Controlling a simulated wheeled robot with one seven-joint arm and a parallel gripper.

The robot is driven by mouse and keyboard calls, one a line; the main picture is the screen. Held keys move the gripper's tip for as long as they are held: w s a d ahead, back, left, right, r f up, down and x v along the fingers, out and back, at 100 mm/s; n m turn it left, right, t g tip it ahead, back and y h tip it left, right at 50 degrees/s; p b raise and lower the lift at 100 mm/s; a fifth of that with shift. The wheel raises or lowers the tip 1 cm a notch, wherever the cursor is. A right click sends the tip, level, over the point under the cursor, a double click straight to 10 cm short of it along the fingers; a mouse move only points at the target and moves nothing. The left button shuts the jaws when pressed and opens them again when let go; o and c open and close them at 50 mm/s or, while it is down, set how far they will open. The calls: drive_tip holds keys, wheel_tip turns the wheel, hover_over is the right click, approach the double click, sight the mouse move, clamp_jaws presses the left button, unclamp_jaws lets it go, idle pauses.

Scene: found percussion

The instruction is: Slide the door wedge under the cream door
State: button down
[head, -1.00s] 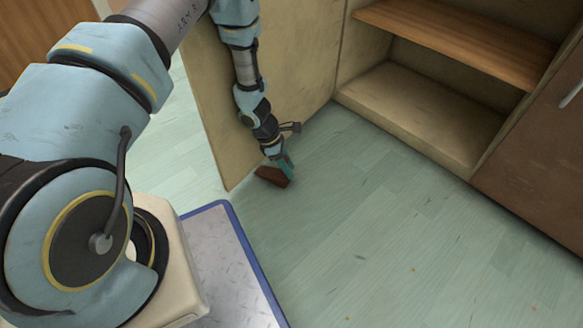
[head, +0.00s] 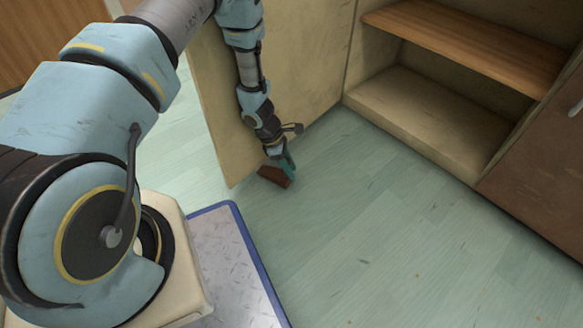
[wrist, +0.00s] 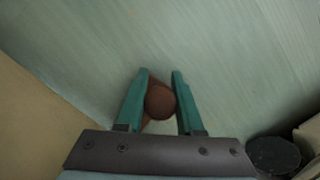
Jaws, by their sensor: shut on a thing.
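The brown door wedge (head: 274,176) is low at the floor, by the bottom edge of the cream door (head: 228,145). My gripper (head: 289,165) is shut on the wedge, with its teal fingers pointing down. In the wrist view the wedge (wrist: 160,101) shows as a rounded brown end between the two teal fingers of my gripper (wrist: 160,82). The cream door fills the left side of the wrist view (wrist: 35,125). I cannot tell whether the wedge's thin end is under the door, since the arm and fingers hide part of it.
An open cream cabinet (head: 415,130) with a wooden shelf (head: 470,45) stands behind, joining the door's far side. A brown cabinet front (head: 535,170) is at the right. The green plank floor (head: 370,235) in front is clear.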

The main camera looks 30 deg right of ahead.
drive_tip(key=shift+c, duration=2.3)
unclamp_jaws()
wheel_tip(320, 180, up, 10)
drive_tip(key=p, duration=0.4)
drive_tip(key=shift+p, duration=0.4)
